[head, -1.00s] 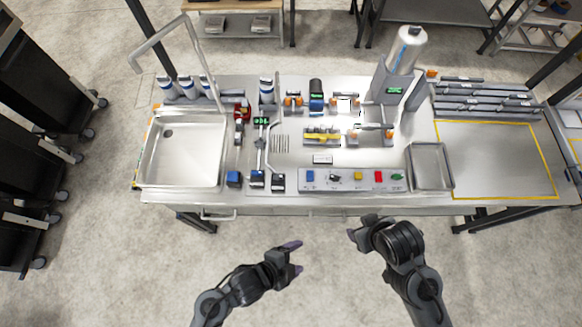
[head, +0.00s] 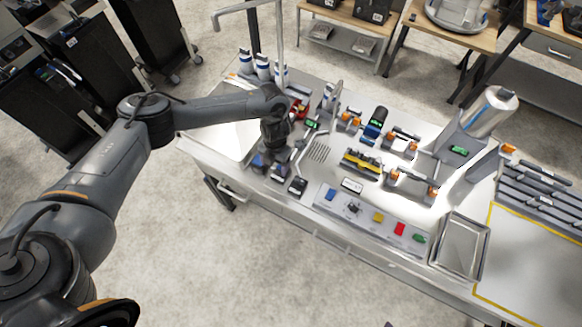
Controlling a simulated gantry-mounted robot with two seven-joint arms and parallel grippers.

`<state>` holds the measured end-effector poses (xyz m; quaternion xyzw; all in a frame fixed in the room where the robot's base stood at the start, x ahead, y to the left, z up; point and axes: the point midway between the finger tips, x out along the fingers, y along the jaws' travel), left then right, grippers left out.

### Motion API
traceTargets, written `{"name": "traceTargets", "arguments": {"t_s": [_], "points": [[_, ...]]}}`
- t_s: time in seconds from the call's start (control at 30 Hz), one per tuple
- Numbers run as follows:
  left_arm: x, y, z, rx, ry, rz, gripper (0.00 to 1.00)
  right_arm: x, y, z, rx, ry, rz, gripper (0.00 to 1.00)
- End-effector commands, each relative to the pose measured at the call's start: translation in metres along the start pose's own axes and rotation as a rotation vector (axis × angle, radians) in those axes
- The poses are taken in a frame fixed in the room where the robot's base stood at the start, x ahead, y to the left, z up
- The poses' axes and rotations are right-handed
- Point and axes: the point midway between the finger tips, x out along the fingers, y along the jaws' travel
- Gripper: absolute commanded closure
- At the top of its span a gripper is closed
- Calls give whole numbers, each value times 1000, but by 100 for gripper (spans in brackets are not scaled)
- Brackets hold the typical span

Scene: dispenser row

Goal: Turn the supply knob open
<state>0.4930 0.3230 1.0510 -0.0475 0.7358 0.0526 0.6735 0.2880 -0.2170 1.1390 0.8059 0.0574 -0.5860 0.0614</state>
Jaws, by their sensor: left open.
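My left arm reaches in from the left, and its gripper (head: 272,148) points down over the bench between the sink and the dispenser row. It is open, and no object shows in it; its fingertips are small and dark. A red fitting (head: 299,108) stands just behind and right of it, partly hidden by the arm. A control panel (head: 372,219) at the front edge carries a small black knob (head: 354,207) among coloured buttons, well to the right of the gripper. No label shows which part is the supply knob. My right gripper is not in view.
Small dark blocks with blue tops (head: 279,171) stand close by the gripper.

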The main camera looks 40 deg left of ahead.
Motion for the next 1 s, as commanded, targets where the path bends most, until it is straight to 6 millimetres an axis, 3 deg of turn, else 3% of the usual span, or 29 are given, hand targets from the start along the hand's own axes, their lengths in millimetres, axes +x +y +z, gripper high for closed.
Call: {"name": "traceTargets", "arguments": {"t_s": [0.1, 0.27, 0.8, 1.0], "points": [[-28, 0, 26, -7, -61, -7, 30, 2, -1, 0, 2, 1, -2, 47], [-34, -2, 36, -7, -85, -12, 30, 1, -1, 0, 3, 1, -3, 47], [44, -4, 43, -7, -85, -12, 30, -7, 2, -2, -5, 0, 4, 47], [61, -4, 45, -7, -87, -13, 30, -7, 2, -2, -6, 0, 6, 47]]}}
